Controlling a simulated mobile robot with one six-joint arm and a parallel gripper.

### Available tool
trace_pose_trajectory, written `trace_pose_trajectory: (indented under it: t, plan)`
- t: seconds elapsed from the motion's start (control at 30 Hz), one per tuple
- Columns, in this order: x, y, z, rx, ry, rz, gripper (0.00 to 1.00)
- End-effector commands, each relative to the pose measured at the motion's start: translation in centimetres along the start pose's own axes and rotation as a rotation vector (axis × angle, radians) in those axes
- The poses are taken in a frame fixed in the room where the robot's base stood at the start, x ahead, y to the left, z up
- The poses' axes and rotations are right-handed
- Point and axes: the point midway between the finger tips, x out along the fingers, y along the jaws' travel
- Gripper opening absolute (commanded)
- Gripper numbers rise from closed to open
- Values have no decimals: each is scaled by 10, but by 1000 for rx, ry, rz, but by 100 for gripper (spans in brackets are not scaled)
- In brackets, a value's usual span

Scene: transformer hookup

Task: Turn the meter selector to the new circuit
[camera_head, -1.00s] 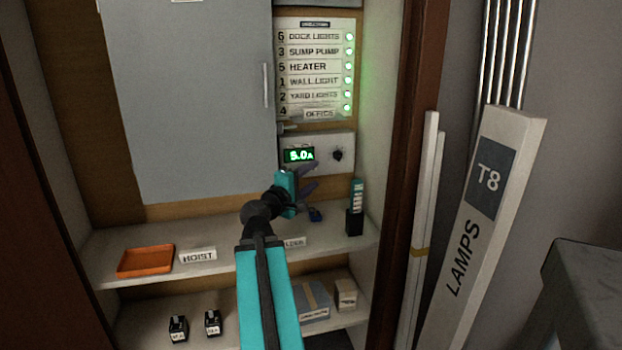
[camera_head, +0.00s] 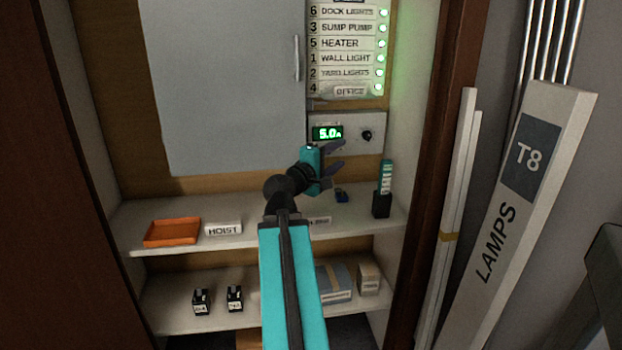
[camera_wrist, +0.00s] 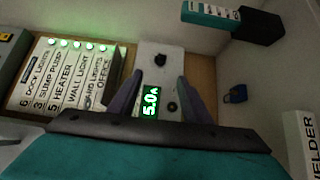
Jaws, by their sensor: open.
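The meter is a pale panel (camera_head: 348,121) with a green display (camera_head: 327,133) reading 5.0A and a black round selector knob (camera_head: 366,135) to its right. In the wrist view the panel appears turned, with the display (camera_wrist: 150,103) near my fingers and the knob (camera_wrist: 160,60) farther off, between the finger lines. My gripper (camera_head: 338,162) is open and empty, in front of and below the meter, apart from the knob. Its spread fingers also show in the wrist view (camera_wrist: 155,90). Which way the knob points is too small to tell.
A circuit list (camera_head: 346,50) with lit green lamps hangs above the meter. A grey cabinet door (camera_head: 225,90) is at left. On the shelf (camera_head: 265,233) are an orange tray (camera_head: 172,233), a blue padlock (camera_head: 341,196) and a black holder with a teal device (camera_head: 385,178).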

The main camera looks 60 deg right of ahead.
Motion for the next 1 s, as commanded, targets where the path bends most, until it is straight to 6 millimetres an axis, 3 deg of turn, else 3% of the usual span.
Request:
trace_pose_trajectory:
  t: [0.63,1.0]
  plan:
    - [-18,-4,0,0,4,-1,44]
    - [-42,-4,0,1,3,-1,44]
